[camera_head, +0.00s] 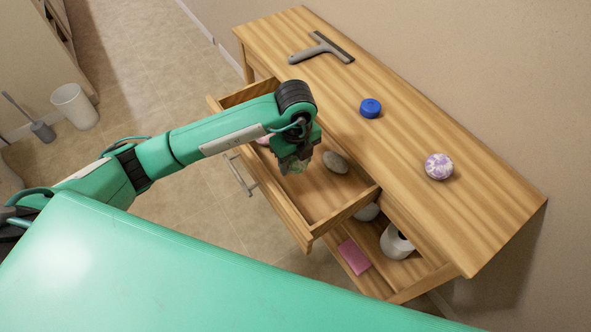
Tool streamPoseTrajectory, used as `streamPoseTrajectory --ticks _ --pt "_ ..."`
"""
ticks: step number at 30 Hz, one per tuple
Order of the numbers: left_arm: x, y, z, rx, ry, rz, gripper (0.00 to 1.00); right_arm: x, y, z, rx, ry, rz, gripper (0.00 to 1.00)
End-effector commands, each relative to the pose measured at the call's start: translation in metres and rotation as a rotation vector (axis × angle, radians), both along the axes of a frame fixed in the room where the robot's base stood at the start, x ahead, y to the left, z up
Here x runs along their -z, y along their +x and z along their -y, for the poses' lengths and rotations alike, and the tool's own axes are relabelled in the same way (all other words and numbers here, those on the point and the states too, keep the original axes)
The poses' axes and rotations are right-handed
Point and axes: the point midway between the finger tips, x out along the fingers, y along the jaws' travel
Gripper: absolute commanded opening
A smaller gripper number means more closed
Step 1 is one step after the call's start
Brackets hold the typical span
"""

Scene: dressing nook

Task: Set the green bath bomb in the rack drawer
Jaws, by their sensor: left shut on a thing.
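The wooden rack (415,150) stands against the wall with its drawer (318,205) pulled open. My left gripper (294,163) reaches over the open drawer, pointing down. It is shut on the green bath bomb (297,168), which shows only partly between and below the fingers. The bath bomb is over or inside the drawer space; I cannot tell whether it touches the drawer floor. A grey oval stone (335,162) lies in the drawer just right of the gripper. A pinkish thing (263,141) lies in the drawer, partly hidden by my arm. My right gripper is out of view.
On the rack top are a squeegee (322,47), a blue round thing (370,108) and a purple-white ball (439,166). The lower shelf holds a pink block (354,256), a white roll (397,242) and another pale thing. A white bin (75,106) stands far left.

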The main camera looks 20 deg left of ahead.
Motion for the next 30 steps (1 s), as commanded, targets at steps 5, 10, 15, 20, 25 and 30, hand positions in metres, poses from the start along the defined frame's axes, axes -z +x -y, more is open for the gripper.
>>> streamPoseTrajectory --ticks 5,10,15,20,25,30 --pt "0.013 0.001 0.0 -0.001 0.0 0.0 0.29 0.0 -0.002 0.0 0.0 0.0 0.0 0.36" --pt "0.032 -0.001 0.0 0.0 0.002 -0.002 0.29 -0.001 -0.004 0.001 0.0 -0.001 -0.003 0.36" --pt "0.054 0.0 0.0 -0.001 0.0 0.0 0.29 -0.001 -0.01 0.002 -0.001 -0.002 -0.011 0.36" --pt "0.056 0.0 0.0 0.0 0.0 0.001 0.29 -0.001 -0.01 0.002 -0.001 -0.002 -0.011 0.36" --pt "0.059 0.0 0.0 0.0 -0.001 0.001 0.29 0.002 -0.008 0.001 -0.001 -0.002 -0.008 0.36" --pt "0.059 0.0 0.0 0.0 -0.001 0.001 0.76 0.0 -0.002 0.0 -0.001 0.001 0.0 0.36"
